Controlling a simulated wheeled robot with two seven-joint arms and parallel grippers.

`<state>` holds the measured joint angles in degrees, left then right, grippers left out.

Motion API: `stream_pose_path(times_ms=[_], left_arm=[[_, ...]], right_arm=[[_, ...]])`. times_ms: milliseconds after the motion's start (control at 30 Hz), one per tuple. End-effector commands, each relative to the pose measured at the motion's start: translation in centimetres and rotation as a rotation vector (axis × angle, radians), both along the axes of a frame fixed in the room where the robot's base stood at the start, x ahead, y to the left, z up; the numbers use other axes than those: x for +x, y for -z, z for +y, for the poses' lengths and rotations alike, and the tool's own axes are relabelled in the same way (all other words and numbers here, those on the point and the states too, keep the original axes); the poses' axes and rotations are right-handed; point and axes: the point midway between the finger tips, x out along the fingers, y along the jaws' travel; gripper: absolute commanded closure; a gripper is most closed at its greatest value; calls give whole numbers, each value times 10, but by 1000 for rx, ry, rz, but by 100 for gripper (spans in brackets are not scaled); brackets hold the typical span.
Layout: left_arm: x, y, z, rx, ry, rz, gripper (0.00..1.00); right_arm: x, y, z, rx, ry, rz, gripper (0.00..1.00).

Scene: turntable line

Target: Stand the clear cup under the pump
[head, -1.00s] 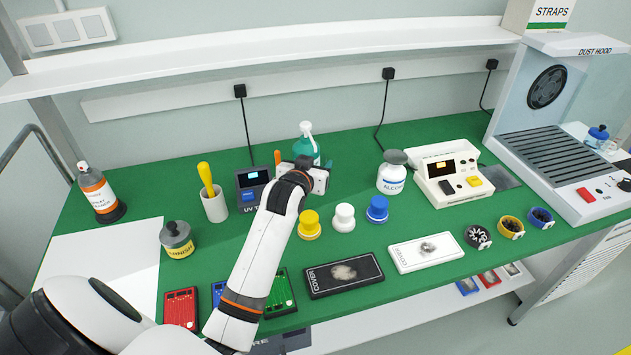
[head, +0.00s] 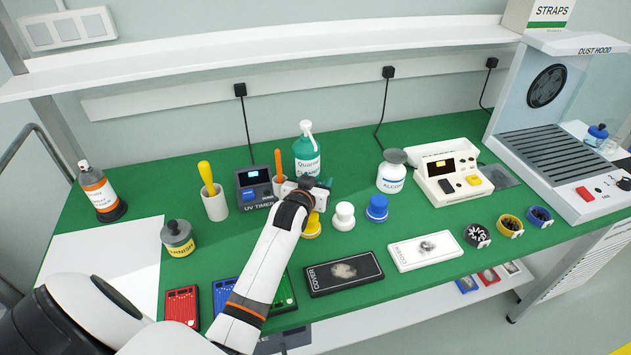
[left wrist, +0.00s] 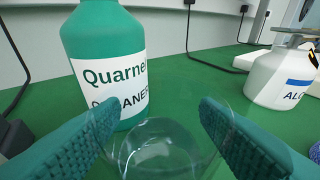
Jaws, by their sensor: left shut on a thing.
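My left gripper (head: 316,184) is shut on the clear cup (left wrist: 160,152), whose see-through round wall shows between the two teal fingers in the left wrist view. In the head view the gripper hides the cup. The pump bottle (head: 305,163) is teal with a white pump head (head: 305,128) and stands just behind the gripper. Its body and label also show close beyond the fingers in the left wrist view (left wrist: 105,45), with its pump head out of frame. I cannot tell whether the cup touches the green bench. My right gripper is not in view.
A holder with an orange-handled tool (head: 279,162) and the UV timer (head: 255,188) stand left of the bottle. The alcohol bottle (head: 391,177) stands to the right. Yellow, white (head: 344,216) and blue (head: 377,208) capped pots stand in front. Green bench is bare between the cleaner and alcohol bottles.

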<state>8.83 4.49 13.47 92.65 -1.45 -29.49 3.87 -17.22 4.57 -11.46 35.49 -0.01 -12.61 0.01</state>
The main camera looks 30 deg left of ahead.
Motion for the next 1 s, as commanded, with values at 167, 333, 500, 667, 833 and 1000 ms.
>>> stream_pose_path(times_ms=[167, 333, 500, 667, 833, 1000], left_arm=[[0, 1, 0, 0, 0, -1, 69], [0, 3, 0, 0, 0, 1, 29], [0, 3, 0, 0, 0, 1, 22], [0, 2, 0, 0, 0, 1, 22], [-10, -3, -3, -1, 1, 1, 22], [-39, -11, -11, 0, 0, 1, 22]], right_arm=[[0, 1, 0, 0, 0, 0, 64], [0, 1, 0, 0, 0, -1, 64], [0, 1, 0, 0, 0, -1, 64], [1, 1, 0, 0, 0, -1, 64], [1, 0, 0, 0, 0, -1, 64], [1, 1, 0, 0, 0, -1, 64]])
